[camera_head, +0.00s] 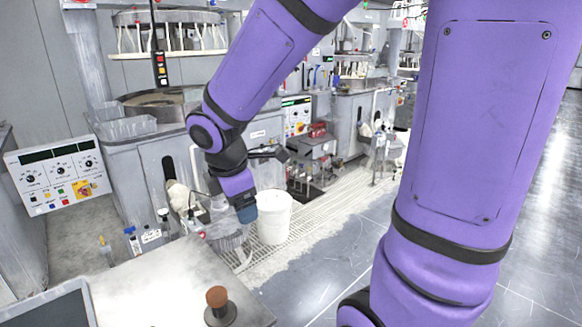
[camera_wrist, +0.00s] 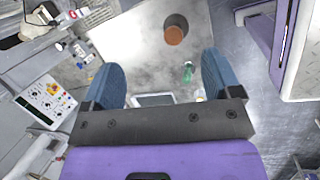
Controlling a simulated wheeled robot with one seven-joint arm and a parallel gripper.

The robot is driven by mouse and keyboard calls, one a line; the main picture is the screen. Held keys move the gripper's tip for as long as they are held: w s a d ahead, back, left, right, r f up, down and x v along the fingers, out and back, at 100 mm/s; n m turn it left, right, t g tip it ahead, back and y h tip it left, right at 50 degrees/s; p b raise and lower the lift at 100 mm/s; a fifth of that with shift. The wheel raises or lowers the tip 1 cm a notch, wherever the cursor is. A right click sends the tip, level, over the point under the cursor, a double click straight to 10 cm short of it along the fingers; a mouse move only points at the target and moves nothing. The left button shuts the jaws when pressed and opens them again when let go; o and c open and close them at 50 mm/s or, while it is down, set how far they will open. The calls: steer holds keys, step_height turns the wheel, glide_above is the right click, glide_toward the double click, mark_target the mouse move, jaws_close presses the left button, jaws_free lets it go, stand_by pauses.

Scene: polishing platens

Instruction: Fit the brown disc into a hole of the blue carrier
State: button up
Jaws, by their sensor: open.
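The brown disc (camera_head: 217,296) sits on top of a short dark round stand (camera_head: 222,316) on the grey table. In the wrist view the disc (camera_wrist: 174,36) is beyond my fingertips, near the table's far edge. My gripper (camera_head: 245,213) is in the air above and beyond the table in the head view. In the wrist view its two blue fingers (camera_wrist: 160,72) are spread wide with nothing between them. I cannot make out a blue carrier in either view.
A dark-faced tray or screen (camera_head: 55,308) with a pale rim lies at the table's front left. The grey tabletop (camera_head: 150,290) is mostly clear around the stand. A white bucket (camera_head: 274,218) stands on the floor grating. Control panels (camera_head: 58,175) and machines line the left.

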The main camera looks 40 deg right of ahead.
steer(key=s+d+r+m+t+y, duration=0.1)
steer(key=s+r+m+t+y, duration=0.1)
steer(key=s+r+m, duration=0.9)
steer(key=s+m+t, duration=0.1)
steer(key=s+m, duration=0.2)
steer(key=m, duration=0.1)
steer(key=shift+s+r+y, duration=0.2)
steer(key=shift+r+y, duration=0.05)
steer(key=shift+y, duration=0.15)
steer(key=shift+d, duration=0.1)
